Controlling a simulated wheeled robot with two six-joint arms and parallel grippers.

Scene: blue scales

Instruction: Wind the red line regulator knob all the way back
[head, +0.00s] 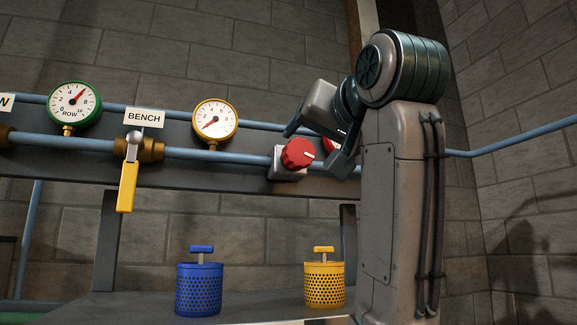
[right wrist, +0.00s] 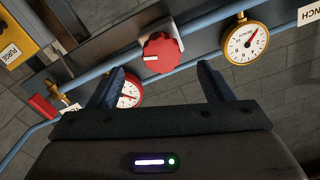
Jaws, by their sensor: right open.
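The red regulator knob (head: 297,153) sits on a pale block on the blue pipe, its white mark pointing right in the head view. In the right wrist view the knob (right wrist: 161,52) shows beyond the fingertips, roughly between them, with its mark pointing left. My right gripper (head: 318,143) is open, just right of the knob; in the right wrist view the open fingers (right wrist: 157,80) hold nothing and look apart from the knob. A red-rimmed gauge (right wrist: 130,93) is partly hidden by a finger; in the head view mostly hidden. My left gripper is not in view.
A yellow gauge (head: 215,120), a green gauge (head: 75,108) and a BENCH sign (head: 145,118) line the panel. A yellow lever (head: 127,187) hangs down. A blue canister (head: 199,290) and a yellow canister (head: 324,284) stand below. A red handle (right wrist: 42,107) shows in the wrist view.

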